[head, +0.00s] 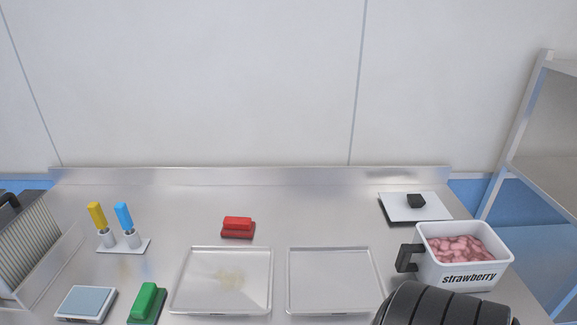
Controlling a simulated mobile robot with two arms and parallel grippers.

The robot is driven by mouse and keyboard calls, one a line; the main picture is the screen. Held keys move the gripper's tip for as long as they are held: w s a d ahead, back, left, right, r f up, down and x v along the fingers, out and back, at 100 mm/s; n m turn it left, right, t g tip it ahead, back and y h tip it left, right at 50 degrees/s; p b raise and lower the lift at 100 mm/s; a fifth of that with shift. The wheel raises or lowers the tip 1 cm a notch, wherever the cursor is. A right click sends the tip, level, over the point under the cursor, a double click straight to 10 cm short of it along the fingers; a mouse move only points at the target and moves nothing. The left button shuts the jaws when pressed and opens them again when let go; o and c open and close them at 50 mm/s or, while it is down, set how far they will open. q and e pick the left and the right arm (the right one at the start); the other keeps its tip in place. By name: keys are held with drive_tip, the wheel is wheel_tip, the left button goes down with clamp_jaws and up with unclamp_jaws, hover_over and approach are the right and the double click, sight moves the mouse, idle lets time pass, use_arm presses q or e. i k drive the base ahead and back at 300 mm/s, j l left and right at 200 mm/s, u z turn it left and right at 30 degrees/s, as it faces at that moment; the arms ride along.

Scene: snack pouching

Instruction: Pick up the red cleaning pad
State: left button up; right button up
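The red cleaning pad (238,228) lies on the steel table (310,220) toward the back, left of the middle. It has a bright red grip on a darker red base. It sits just behind the left clear tray, and nothing covers it. Neither of my grippers is in view. Only a black, ribbed part of one of my arms (440,306) shows at the bottom right, well away from the red pad.
A green pad (147,303) and a scale (86,303) are at front left. A holder (125,246) has yellow-handled and blue-handled tools. Two trays (178,290) (335,283) lie in front. A back ledge (250,174) bounds the table.

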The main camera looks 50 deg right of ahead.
sight(233, 226)
drive_tip(key=z, duration=1.2)
drive_tip(key=l, duration=0.1)
